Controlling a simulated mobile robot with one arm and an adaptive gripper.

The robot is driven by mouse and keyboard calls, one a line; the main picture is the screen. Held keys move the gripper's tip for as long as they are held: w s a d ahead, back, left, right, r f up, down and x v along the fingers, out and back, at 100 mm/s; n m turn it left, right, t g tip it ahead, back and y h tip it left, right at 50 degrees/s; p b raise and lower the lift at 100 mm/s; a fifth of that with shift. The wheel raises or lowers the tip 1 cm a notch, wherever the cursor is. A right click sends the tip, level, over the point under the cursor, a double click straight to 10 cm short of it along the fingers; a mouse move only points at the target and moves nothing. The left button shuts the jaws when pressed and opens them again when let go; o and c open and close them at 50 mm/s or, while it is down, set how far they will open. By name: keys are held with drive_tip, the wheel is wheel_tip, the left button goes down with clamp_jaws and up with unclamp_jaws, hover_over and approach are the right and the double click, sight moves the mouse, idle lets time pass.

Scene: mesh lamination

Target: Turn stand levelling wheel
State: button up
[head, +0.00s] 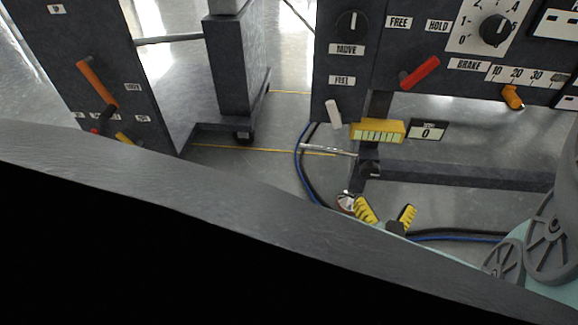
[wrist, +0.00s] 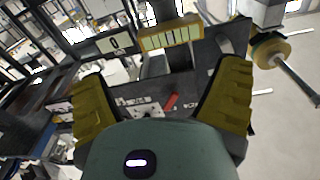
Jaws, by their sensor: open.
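My gripper (head: 385,212) is low near the floor in the head view, its two yellow ribbed fingers spread apart with nothing between them. In the wrist view my gripper (wrist: 168,72) also shows open and empty. A small round wheel with a pale, reddish rim (head: 346,202) is just left of the fingers in the head view, partly hidden. I cannot tell whether it touches a finger. In the wrist view a yellowish disc (wrist: 268,52) with a metal rod is beyond the right finger; it looks like the stand's wheel, but I cannot be sure.
A yellow scale box (head: 377,131) and a counter reading 0 (head: 428,130) are above my gripper. A control panel (head: 385,65) with a red lever (head: 420,72) stands behind. A dark stand beam (head: 460,174) runs right. Blue and black cables (head: 303,165) lie on the floor.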

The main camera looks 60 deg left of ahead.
sight(371, 172)
wheel_tip(371, 172, down, 6)
drive_tip(key=a+b, duration=0.1)
drive_tip(key=b, duration=0.2)
drive_tip(key=shift+g, duration=0.4)
drive_tip(key=b+x, duration=0.7)
drive_tip(key=x, duration=0.7)
drive_tip(key=shift+w+a+r, duration=0.2)
drive_tip(key=shift+a, duration=0.05)
drive_tip(key=shift+w+a+r+b, duration=0.1)
drive_tip(key=shift+w+a+b, duration=0.25)
drive_tip(key=shift+a+b, duration=0.15)
drive_tip(key=shift+d, duration=0.1)
drive_tip(key=shift+w+r, duration=0.1)
drive_tip(key=c, duration=1.2)
